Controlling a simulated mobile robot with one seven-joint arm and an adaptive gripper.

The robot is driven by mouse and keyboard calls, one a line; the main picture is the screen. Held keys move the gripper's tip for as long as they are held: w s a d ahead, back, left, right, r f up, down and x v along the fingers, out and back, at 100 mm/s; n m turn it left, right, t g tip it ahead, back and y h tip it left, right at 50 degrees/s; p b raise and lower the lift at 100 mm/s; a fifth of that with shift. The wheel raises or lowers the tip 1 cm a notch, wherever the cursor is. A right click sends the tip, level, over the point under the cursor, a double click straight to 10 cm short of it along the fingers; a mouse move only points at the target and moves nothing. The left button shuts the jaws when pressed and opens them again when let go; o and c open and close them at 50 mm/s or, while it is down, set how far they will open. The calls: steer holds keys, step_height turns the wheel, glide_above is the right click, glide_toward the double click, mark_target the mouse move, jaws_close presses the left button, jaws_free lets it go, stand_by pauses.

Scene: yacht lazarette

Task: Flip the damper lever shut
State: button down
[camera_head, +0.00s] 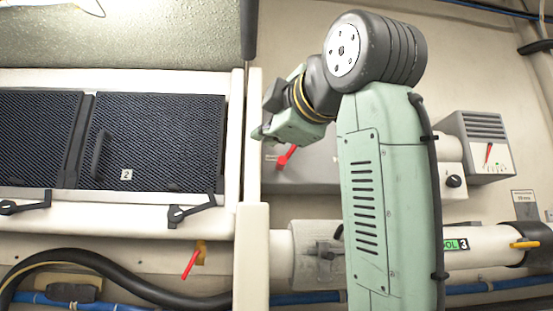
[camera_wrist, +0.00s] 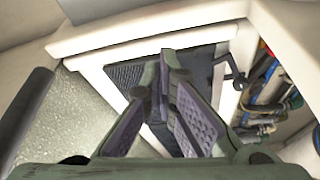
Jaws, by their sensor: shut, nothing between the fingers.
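A red lever (camera_head: 286,156) sits on a grey box (camera_head: 314,178) behind my arm. A second red lever (camera_head: 190,263) hangs tilted from a yellowish mount below the left panels. I cannot tell which one is the damper lever. My gripper (camera_head: 260,132) is up and left of the first red lever, in front of the white frame's edge, and looks apart from it. In the wrist view, my gripper (camera_wrist: 166,62) is shut with nothing between the fingers, and points toward a dark mesh panel. Neither red lever shows clearly in the wrist view.
Two dark mesh panels, one marked 2 (camera_head: 160,140), fill the left, with black latch handles (camera_head: 192,210) below. A dial box with a red pointer (camera_head: 480,145) is at right. A white pipe (camera_head: 490,245) with a yellow handle runs low right. A black hose (camera_head: 110,270) crosses low left.

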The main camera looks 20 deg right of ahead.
steer(key=shift+d+r, duration=0.1)
steer(key=shift+s, duration=0.1)
stand_by(0.3)
steer(key=w+r+p, duration=0.1)
steer(key=w+p, duration=0.3)
steer(key=w, duration=0.7)
steer(key=s+d, duration=0.1)
steer(key=s+d+f, duration=0.1)
steer(key=d, duration=0.1)
steer(key=shift+d+f, duration=0.1)
